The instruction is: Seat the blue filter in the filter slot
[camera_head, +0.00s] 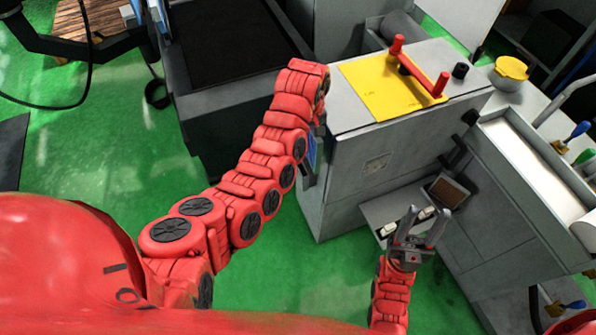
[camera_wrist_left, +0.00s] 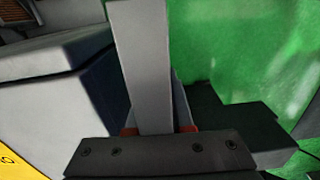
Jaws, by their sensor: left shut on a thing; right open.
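The blue filter (camera_head: 311,151) shows only as a narrow blue strip beside the left side of the grey machine cabinet (camera_head: 350,200) in the head view. My left gripper (camera_head: 308,176) is shut on it there, mostly hidden behind my red wrist. In the left wrist view one grey finger (camera_wrist_left: 146,65) stands up in front, with a thin bluish edge (camera_wrist_left: 180,105) behind it. I cannot make out the filter slot, nor tell whether the filter touches the cabinet. My right gripper (camera_head: 424,226) is open and empty, in front of the cabinet's lower shelf.
A yellow plate (camera_head: 385,88) with a red handle (camera_head: 418,70) lies on the cabinet top. A yellow bowl (camera_head: 511,69) and a white tray (camera_head: 530,165) are at the right. A dark-topped bin (camera_head: 230,50) stands behind my left arm.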

